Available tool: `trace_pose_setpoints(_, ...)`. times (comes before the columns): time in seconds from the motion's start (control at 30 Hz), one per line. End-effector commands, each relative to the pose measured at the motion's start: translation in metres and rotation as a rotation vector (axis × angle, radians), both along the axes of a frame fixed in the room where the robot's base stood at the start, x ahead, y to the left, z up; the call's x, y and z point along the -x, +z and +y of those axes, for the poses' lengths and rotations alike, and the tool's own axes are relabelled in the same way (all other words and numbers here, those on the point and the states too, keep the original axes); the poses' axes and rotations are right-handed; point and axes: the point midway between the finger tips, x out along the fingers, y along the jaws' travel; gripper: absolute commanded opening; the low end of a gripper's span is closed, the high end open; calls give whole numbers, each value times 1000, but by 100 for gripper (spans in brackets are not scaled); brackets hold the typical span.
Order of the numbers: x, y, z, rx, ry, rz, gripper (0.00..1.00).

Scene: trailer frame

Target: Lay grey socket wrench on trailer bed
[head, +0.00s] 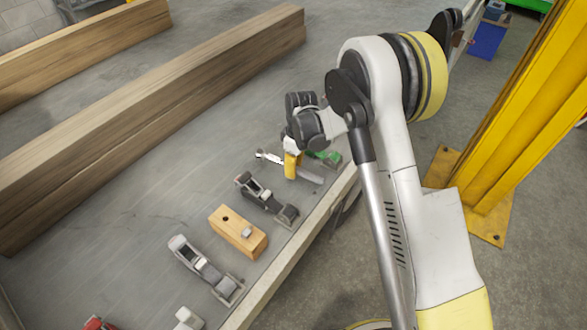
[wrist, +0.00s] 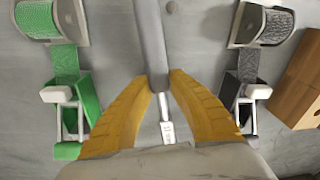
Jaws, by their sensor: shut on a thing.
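My gripper (head: 292,165) has yellow fingers and points down over the trailer bed (head: 150,170) near its right edge.
A wooden block (head: 238,232), a grey plane (head: 200,266) and a red object (head: 98,323) continue the row. A long timber beam (head: 160,120) lies left; bare bed lies between beam and tools. A yellow post (head: 530,120) stands right.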

Motion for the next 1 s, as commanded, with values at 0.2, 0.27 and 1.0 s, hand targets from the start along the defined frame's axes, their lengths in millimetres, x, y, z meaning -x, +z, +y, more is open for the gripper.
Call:
trace_pose_setpoints(0.2, 0, -5, 0, 0, 0, 0, 0)
trace_pose_setpoints(0.27, 0, -6, 0, 0, 0, 0, 0)
trace_pose_setpoints(1.0, 0, -17, 0, 0, 0, 0, 60)
